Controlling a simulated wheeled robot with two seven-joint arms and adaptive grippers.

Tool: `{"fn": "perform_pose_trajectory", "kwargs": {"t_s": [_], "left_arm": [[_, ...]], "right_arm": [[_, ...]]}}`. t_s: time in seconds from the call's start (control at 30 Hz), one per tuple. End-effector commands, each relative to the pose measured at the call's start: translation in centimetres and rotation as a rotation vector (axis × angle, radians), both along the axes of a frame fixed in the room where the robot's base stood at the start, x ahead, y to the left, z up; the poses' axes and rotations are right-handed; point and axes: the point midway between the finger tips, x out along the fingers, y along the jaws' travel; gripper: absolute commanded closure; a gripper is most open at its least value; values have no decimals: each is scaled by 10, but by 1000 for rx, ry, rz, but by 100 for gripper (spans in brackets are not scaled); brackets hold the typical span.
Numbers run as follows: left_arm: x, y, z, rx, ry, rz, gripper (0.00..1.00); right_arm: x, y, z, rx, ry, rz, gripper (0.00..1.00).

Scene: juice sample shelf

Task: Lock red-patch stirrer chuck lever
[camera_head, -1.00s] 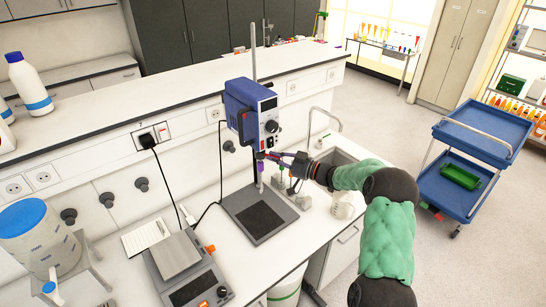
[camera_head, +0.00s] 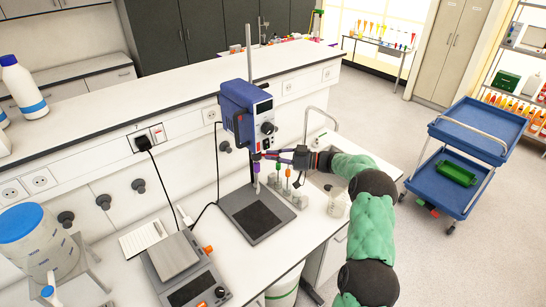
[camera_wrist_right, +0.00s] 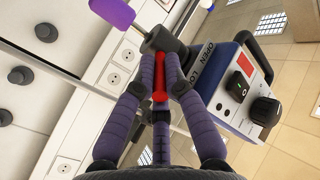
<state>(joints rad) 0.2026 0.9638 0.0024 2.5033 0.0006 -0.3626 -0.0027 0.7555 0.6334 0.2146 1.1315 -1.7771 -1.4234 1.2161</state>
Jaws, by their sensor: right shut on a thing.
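The blue stirrer head (camera_head: 244,112) hangs on a steel rod above a dark base plate (camera_head: 257,216). Its grey chuck (camera_wrist_right: 170,45) shows in the right wrist view, with a red patch (camera_wrist_right: 219,59) and the words OPEN and a partly hidden LOCK beside it. A red lever (camera_wrist_right: 159,85) lies between the purple fingers of my right gripper (camera_wrist_right: 165,92), which is shut on it. In the head view my right gripper (camera_head: 275,154) reaches the chuck from the right. A purple piece (camera_wrist_right: 111,18) sits just below the chuck. My left gripper is out of view.
A blue cart (camera_head: 465,150) stands right on the floor.

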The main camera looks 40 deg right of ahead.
Motion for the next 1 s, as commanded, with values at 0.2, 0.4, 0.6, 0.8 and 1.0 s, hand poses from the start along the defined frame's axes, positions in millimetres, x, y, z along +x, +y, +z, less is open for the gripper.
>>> {"fn": "perform_pose_trajectory", "kwargs": {"t_s": [0.2,0.4,0.6,0.8,1.0], "left_arm": [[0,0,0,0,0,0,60],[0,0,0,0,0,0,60],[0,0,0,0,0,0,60],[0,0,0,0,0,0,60],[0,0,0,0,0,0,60]], "right_arm": [[1,-1,4,-3,-7,-3,66],[1,0,2,-2,-4,-2,64],[-2,-3,1,0,-2,-2,64],[-19,-21,1,-2,-2,-5,64],[-48,-50,1,-2,-2,-5,64]]}}
